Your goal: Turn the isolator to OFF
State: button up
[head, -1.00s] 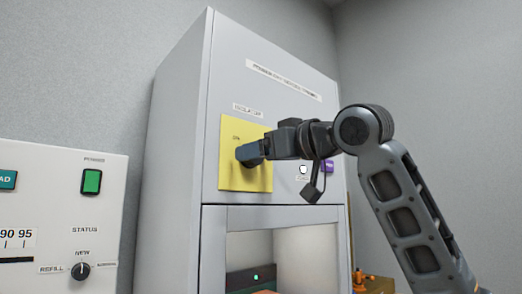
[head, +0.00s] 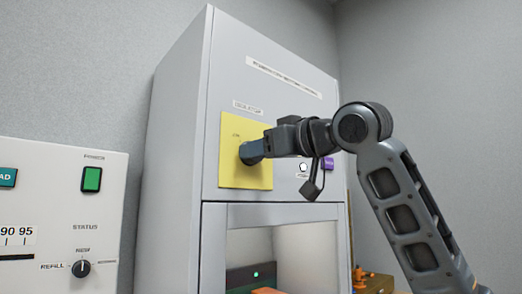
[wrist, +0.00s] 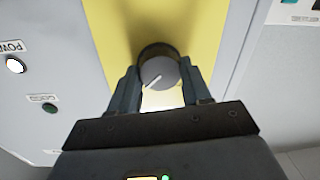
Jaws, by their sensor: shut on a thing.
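The isolator is a dark round knob (wrist: 158,72) on a yellow plate (head: 232,178) under a label, on the front of a tall grey cabinet (head: 290,95). My gripper (head: 252,153) reaches the plate from the right and is shut on the knob. In the wrist view one finger of my gripper (wrist: 160,84) is on each side of the knob. The head view hides most of the knob behind the fingers. The small plate lettering is too blurred to read fully.
A white button (wrist: 15,65) and a dark green button (wrist: 50,108) are beside the plate. A purple part (head: 327,162) is right of my wrist in the head view. A control panel (head: 45,190) with a status knob (head: 81,268) stands left. An open bay (head: 300,250) lies below.

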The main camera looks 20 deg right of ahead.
jog(key=shift+n, duration=0.3)
jog(key=shift+a+f+n+h, duration=0.1)
jog(key=shift+n+h, duration=0.15)
jog(key=shift+n, duration=3.9)
jog(key=shift+a+n+h, duration=0.1)
jog(key=shift+n+h, duration=0.15)
jog(key=shift+n, duration=3.9)
jog(key=o, duration=1.1)
jog(key=shift+c, duration=0.2)
jog(key=b+v, duration=0.1)
jog(key=v, duration=0.7)
